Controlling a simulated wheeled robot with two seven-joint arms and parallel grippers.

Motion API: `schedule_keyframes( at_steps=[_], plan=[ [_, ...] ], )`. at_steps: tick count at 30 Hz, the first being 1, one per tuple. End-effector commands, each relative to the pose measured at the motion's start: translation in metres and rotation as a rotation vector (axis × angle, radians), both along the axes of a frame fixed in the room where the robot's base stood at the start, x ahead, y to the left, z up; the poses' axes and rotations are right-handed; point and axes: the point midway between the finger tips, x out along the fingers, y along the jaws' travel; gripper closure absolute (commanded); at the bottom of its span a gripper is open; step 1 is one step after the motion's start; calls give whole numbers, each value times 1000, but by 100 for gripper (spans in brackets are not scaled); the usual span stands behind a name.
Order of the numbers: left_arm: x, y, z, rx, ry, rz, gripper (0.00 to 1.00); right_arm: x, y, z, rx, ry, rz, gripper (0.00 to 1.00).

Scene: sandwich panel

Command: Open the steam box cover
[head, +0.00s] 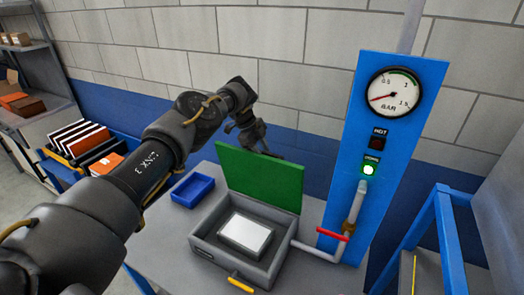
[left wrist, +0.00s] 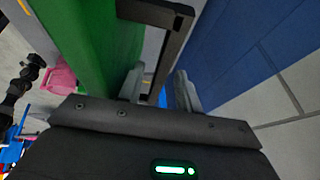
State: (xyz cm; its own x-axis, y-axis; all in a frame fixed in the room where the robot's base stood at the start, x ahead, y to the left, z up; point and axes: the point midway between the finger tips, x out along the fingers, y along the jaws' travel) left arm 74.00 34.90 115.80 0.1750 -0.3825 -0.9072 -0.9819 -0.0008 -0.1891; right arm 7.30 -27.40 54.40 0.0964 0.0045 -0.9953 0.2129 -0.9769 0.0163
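The steam box (head: 208,235) is a grey open box on the table, with a pale block (head: 245,234) inside. Its green cover (head: 262,176) stands raised at the back edge, leaning back; it also fills the left of the left wrist view (left wrist: 98,45). My left gripper (head: 250,142) is at the cover's upper back side. In the left wrist view its two grey fingers (left wrist: 159,90) are apart, with a dark bar-like handle (left wrist: 172,45) beyond and between them. Whether they touch the handle is unclear. My right gripper is not in view.
A blue panel (head: 345,130) with a gauge (head: 394,91), a lit green lamp (head: 369,169) and a red-handled valve (head: 333,234) stands right of the box. A blue tray (head: 193,190) lies left. A yellow handle (head: 240,285) is at the box front. A brick wall (head: 300,60) is behind.

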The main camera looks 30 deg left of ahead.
Motion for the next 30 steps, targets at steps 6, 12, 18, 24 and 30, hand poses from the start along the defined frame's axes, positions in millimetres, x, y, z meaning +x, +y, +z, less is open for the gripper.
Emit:
schedule_keyframes(
  at_steps=[6,12,18,24,30],
  plan=[
    [-2,8,15,0,-4,1,65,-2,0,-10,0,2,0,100],
    [-10,23,51,2,-4,0,65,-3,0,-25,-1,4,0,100],
    [-15,36,83,1,-1,1,65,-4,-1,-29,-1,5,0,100],
    [-18,41,96,1,1,0,65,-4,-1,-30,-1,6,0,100],
    [-18,41,98,0,1,0,65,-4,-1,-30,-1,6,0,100]
  ],
)
